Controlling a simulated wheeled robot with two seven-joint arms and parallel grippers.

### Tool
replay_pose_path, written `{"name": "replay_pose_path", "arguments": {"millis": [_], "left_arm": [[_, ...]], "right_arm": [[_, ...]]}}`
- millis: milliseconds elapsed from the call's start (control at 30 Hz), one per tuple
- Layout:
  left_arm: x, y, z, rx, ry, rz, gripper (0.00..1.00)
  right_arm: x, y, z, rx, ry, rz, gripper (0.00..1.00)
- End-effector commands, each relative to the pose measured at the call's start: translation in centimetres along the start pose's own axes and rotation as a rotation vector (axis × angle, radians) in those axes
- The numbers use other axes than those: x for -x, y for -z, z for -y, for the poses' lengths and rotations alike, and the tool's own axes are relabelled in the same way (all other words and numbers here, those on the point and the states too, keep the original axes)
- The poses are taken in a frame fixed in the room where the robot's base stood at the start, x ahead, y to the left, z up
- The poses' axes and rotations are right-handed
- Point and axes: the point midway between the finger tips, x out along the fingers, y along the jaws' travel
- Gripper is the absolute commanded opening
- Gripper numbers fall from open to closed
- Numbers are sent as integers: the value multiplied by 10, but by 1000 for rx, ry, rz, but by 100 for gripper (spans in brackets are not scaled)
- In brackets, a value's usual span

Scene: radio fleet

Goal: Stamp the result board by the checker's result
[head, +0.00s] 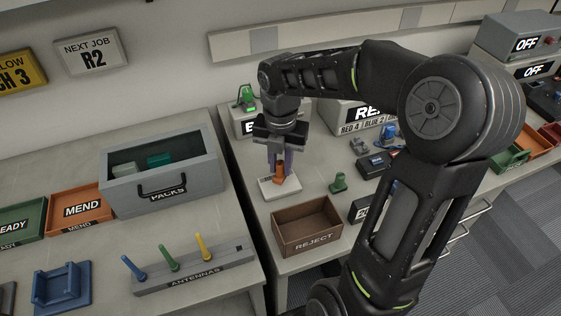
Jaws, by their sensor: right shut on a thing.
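My right gripper (279,160) points down and is shut on a small orange stamp-like piece (279,175). The piece is over a small white board or block (266,190) on the right-hand bench; I cannot tell whether it touches it. A green stamp-like piece (338,183) stands upright just right of it. A checker cannot be picked out for sure; a light box (237,126) with a partly hidden label and a green item on top stands behind. My arm hides much of the bench's right side. My left gripper is not in view.
A brown REJECT bin (307,226) sits in front of the white board. A grey PACKS box (165,178), an orange MEND tray (80,209) and an antenna rack (195,270) are on the left bench. A blue radio (376,162) lies right of the green piece.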

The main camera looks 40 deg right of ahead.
Motion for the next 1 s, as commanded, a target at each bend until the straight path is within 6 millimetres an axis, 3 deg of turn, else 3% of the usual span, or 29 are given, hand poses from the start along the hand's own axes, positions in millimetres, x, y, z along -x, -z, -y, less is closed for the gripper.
{"name": "replay_pose_path", "arguments": {"millis": [33, 233, 1000], "left_arm": [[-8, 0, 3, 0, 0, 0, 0], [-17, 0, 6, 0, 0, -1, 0], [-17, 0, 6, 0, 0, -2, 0]], "right_arm": [[-10, 0, 0, 0, 0, 0, 0], [-20, 0, 0, 0, 0, 0, 0], [-20, 0, 0, 0, 0, 0, 0]]}}
